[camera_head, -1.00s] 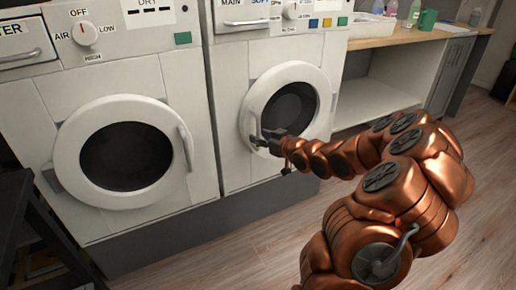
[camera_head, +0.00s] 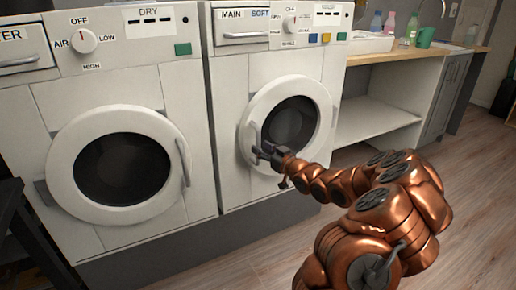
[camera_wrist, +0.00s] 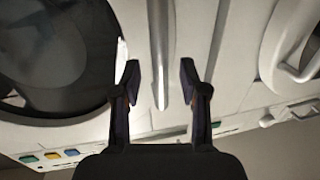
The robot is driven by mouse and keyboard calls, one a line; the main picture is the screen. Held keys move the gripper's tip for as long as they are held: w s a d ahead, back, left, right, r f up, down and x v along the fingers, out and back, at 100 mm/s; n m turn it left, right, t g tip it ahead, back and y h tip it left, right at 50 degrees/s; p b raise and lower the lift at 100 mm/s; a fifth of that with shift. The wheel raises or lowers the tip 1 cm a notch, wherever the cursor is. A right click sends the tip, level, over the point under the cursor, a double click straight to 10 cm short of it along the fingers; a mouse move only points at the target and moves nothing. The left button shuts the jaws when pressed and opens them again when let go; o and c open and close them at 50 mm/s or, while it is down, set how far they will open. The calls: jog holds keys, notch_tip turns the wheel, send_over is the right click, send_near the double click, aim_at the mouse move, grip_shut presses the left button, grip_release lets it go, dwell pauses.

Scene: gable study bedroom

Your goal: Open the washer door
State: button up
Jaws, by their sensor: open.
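The washer (camera_head: 235,93) is the white machine on the right in the head view, with colored buttons on its panel. Its round door (camera_head: 318,92) has a dark window and looks closed. The upright door handle (camera_head: 253,137) is on the left of the door. My gripper (camera_head: 260,153) is at the lower part of this handle. In the wrist view, my gripper (camera_wrist: 160,75) is open, and the handle bar (camera_wrist: 158,45) lies between its two fingers, with gaps visible on both sides. The washer door window (camera_wrist: 60,45) fills the left of that view.
A dryer (camera_head: 120,87) with its own round door and handle (camera_head: 184,162) stands directly left of the washer. Wooden floor (camera_head: 470,190) is open at front right.

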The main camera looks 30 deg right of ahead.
jog(key=shift+w+a, duration=0.1)
jog(key=shift+w, duration=1.2)
jog(key=shift+c, duration=0.3)
grip_shut()
